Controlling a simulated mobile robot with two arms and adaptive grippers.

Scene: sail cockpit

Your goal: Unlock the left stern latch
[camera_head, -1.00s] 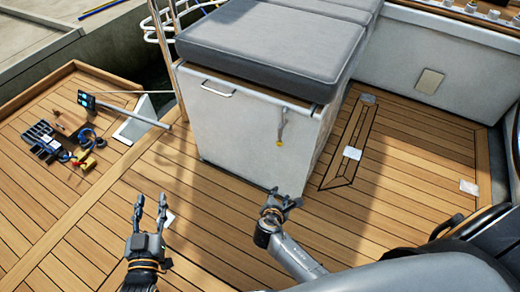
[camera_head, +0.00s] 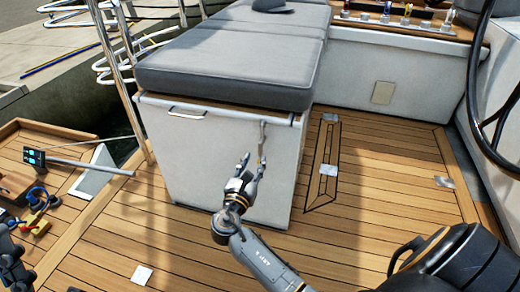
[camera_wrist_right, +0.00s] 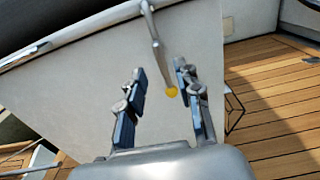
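My right gripper (camera_head: 253,163) is open at the latch's lower end in the head view.
A grey cushion (camera_head: 235,60) covers the locker top. A metal rail (camera_head: 115,75) rises at its left. Tools and a yellow item (camera_head: 37,222) lie on the deck at left. Open planked deck (camera_head: 385,180) is at right, with a black wheel and seat beyond.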

